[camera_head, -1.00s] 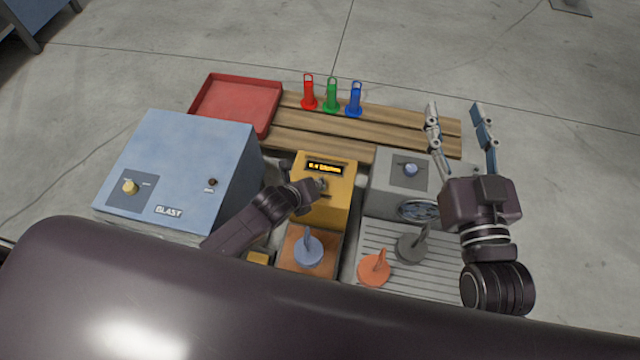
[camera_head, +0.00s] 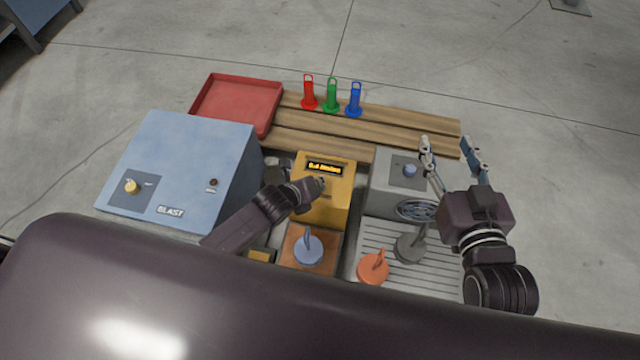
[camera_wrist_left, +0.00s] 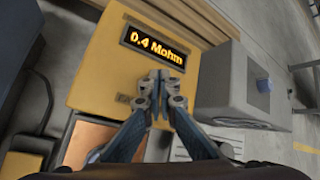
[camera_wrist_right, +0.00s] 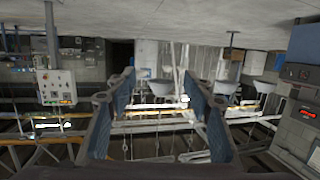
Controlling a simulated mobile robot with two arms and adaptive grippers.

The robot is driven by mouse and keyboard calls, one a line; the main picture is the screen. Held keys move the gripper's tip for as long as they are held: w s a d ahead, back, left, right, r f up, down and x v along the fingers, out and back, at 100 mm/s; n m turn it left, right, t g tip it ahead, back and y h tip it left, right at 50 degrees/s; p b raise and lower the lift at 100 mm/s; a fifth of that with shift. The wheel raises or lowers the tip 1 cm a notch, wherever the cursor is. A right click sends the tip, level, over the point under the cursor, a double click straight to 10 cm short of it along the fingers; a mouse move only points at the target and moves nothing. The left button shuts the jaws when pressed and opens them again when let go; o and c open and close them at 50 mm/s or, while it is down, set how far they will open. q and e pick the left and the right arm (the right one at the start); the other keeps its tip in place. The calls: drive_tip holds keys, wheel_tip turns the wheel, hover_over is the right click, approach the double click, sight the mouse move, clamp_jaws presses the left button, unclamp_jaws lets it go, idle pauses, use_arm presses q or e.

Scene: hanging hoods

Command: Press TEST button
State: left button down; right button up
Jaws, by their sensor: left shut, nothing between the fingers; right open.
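The yellow tester box (camera_head: 325,212) stands in the middle of the head view. Its lit display (camera_head: 324,168) reads "0.4 Mohm" in the left wrist view (camera_wrist_left: 157,45). My left gripper (camera_head: 319,184) is shut and empty, with its fingertips (camera_wrist_left: 160,78) at the tester's face just below the display. I cannot tell whether they touch it. The TEST button is not visible; the fingers cover part of the face. A small label (camera_wrist_left: 123,99) beside the fingers is too small to read. My right gripper (camera_head: 447,146) is open and empty above the grey box's right side.
A blue BLAST cabinet (camera_head: 185,150) stands left, and a grey box (camera_head: 388,200) with a blue knob stands right. Hooked discs, one blue (camera_head: 309,252) and one orange (camera_head: 373,269), lie in front. A red tray (camera_head: 237,100) and three coloured tags (camera_head: 331,97) are behind.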

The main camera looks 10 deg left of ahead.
use_arm(q)
drive_tip(key=shift+r, duration=0.15)
use_arm(e)
drive_tip(key=shift+s+d+f+g+h, duration=0.15)
drive_tip(key=shift+f+g, duration=0.1)
drive_tip(key=shift+f, duration=0.25)
drive_tip(key=shift+s+d+f+g+h, duration=0.15)
drive_tip(key=shift+f+g, duration=0.1)
drive_tip(key=shift+f, duration=0.2)
use_arm(q)
drive_tip(key=shift+r+p, duration=0.3)
drive_tip(key=shift+p, duration=0.2)
drive_tip(key=shift+r, duration=0.25)
drive_tip(key=shift+r+p, duration=0.75)
drive_tip(key=shift+p, duration=0.35)
drive_tip(key=shift+r+p, duration=0.6)
drive_tip(key=shift+p, duration=0.05)
drive_tip(key=shift+r+p, duration=0.6)
drive_tip(key=shift+p, duration=0.1)
use_arm(e)
drive_tip(key=s+d+f+g+h, duration=0.1)
drive_tip(key=s+d+f+g, duration=0.2)
drive_tip(key=s, duration=0.6)
drive_tip(key=s+d+f+g+h, duration=0.1)
drive_tip(key=s+d+f+g, duration=0.2)
drive_tip(key=s+f+g, duration=0.4)
drive_tip(key=shift+s+f+m+g+h, duration=0.3)
drive_tip(key=shift+s+f+h, duration=0.1)
drive_tip(key=shift+s+f, duration=0.5)
